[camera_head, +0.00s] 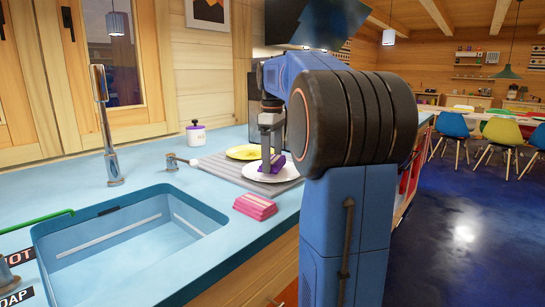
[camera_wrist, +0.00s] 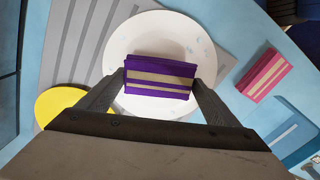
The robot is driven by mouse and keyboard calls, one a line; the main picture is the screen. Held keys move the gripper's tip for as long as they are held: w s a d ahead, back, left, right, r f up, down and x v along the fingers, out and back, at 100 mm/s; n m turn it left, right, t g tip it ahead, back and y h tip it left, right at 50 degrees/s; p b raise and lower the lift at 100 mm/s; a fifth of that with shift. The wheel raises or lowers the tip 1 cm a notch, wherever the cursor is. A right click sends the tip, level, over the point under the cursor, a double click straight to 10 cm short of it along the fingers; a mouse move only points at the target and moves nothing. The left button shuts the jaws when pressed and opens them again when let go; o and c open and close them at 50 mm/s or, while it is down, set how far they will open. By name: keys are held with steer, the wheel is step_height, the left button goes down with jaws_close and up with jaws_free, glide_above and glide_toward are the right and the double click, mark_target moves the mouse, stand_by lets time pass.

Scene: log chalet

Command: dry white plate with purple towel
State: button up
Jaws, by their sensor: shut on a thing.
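The white plate (camera_head: 268,173) lies on a grey ribbed mat on the blue counter. In the wrist view the white plate (camera_wrist: 159,30) shows several pale bluish spots on its surface. The purple towel (camera_wrist: 160,77) is folded, with beige stripes. My gripper (camera_wrist: 158,82) is shut on the purple towel, with one finger at each end of it, over the middle of the plate. In the head view the purple towel (camera_head: 277,160) shows at the plate below my gripper (camera_head: 271,150). I cannot tell whether the towel presses on the plate.
A yellow plate (camera_head: 247,152) lies beside the white plate on the grey mat (camera_head: 229,170). A folded pink towel (camera_head: 255,206) lies in front, near the counter edge. The sink (camera_head: 130,240) and faucet (camera_head: 107,130) are at left. A white jar (camera_head: 196,134) stands behind.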

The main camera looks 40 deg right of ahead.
steer(key=shift+f, duration=0.6)
